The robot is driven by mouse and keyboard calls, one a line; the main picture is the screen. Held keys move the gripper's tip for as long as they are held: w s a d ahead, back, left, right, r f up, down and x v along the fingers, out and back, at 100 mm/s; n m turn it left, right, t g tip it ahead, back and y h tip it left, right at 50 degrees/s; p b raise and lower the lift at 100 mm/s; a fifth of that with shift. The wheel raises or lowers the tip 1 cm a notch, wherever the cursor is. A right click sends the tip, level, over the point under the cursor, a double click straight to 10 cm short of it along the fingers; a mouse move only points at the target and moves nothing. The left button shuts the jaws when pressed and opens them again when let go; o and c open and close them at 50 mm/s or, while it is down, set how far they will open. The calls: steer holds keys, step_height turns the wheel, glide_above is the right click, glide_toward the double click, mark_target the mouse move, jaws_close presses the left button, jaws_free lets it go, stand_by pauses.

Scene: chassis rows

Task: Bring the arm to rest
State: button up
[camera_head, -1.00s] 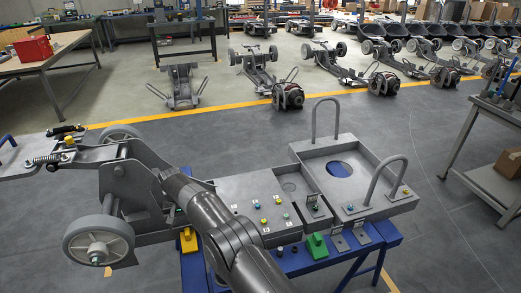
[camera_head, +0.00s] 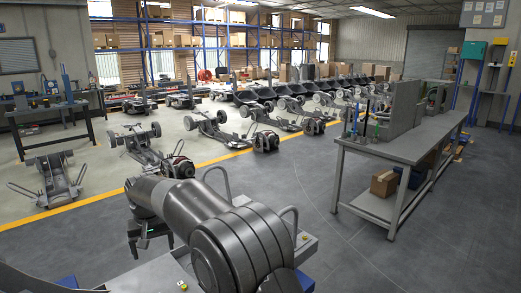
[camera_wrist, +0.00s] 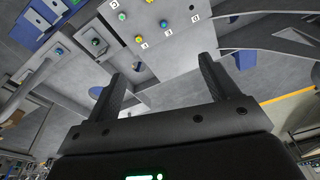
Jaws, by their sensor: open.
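My gripper (camera_wrist: 158,88) is open in the wrist view, its two dark fingers spread apart with nothing between them. Beyond the fingers is the grey panel (camera_wrist: 178,20) of the chassis, with coloured buttons. In the head view my arm rises in the foreground and bends down at the left, where part of my gripper (camera_head: 151,238) shows above the chassis. My arm hides most of the chassis in that view. The metal hoop handles (camera_head: 289,212) stand up beside and behind my arm.
A grey workbench (camera_head: 400,150) with a cardboard box (camera_head: 384,183) on its lower shelf stands at the right. Rows of chassis (camera_head: 210,130) fill the floor behind a yellow line. A dark bench (camera_head: 55,112) stands at the left.

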steer(key=d+r+m+t, duration=0.1)
steer(key=d+r, duration=0.3)
steer(key=d, duration=0.4)
steer(key=d+r, duration=0.5)
steer(key=d, duration=0.3)
steer(key=s+d+r+m, duration=0.1)
steer(key=s+d+r, duration=0.15)
steer(key=d, duration=0.35)
steer(key=s+d+r+m+t, duration=0.1)
steer(key=s+d, duration=0.3)
steer(key=d, duration=0.2)
steer(key=s+d+r+m, duration=0.1)
steer(key=s+d+r, duration=0.15)
steer(key=d, duration=0.45)
steer(key=s+d+f+m+t, duration=0.1)
steer(key=s+d+f, duration=0.2)
steer(key=s+d, duration=0.3)
steer(key=s+d+f+m+t+h, duration=0.1)
steer(key=s+d+f, duration=0.2)
steer(key=s+d, duration=0.4)
steer(key=s, duration=0.5)
steer(key=shift+f, duration=0.15)
